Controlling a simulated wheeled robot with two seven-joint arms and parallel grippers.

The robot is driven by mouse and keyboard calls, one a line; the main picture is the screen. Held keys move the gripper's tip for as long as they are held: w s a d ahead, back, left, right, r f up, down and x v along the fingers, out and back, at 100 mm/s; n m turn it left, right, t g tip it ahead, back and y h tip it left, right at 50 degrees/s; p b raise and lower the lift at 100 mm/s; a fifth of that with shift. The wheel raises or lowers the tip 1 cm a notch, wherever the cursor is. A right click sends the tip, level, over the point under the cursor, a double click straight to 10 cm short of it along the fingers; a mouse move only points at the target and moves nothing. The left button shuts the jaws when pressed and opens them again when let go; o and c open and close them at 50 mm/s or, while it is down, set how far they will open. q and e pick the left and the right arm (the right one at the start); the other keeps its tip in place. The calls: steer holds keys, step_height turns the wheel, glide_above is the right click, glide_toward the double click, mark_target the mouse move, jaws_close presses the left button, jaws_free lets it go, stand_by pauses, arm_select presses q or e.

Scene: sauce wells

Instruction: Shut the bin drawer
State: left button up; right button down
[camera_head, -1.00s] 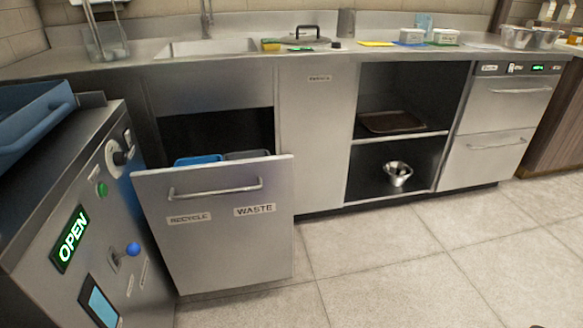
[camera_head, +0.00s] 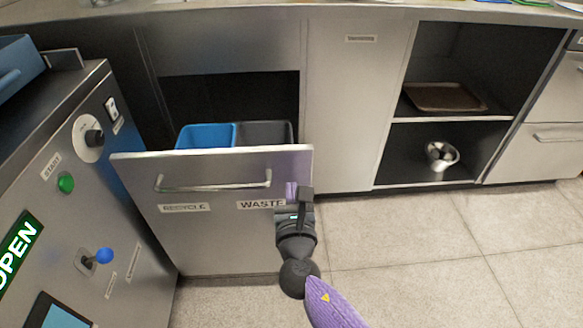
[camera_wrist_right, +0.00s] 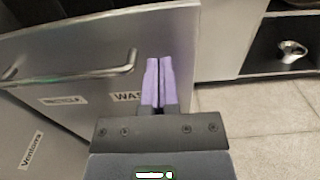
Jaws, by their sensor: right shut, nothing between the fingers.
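The bin drawer (camera_head: 220,235) stands pulled out from the counter, its steel front labelled RECYCLE and WASTE. A blue bin (camera_head: 207,136) and a dark grey bin (camera_head: 265,133) show inside it. A bar handle (camera_head: 213,187) runs across the upper front. My right gripper (camera_head: 292,190) is shut and empty, in front of the drawer's right part by the WASTE label. In the right wrist view its purple fingers (camera_wrist_right: 159,80) are together and point at the drawer front (camera_wrist_right: 100,45), right of the handle (camera_wrist_right: 75,74). I cannot tell whether they touch it. My left gripper is not in view.
A steel machine (camera_head: 75,200) with a green OPEN sign, knob and blue-tipped lever stands close on the left. Right of the drawer are a closed panel (camera_head: 352,110) and open shelves with a brown tray (camera_head: 443,97) and a metal bowl (camera_head: 440,155). The tiled floor at right is clear.

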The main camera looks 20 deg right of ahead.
mark_target(290, 158)
steer(key=b+x, duration=0.1)
steer(key=x, duration=0.2)
steer(key=b+x, duration=0.1)
steer(key=x, duration=0.2)
steer(key=shift+w+f, duration=0.15)
steer(key=shift+f, duration=0.05)
steer(key=shift+w+d+b, duration=0.15)
steer(key=shift+w+b, duration=0.15)
steer(key=shift+w+r, duration=0.2)
steer(key=shift+w, duration=0.05)
steer(key=shift+d, duration=0.15)
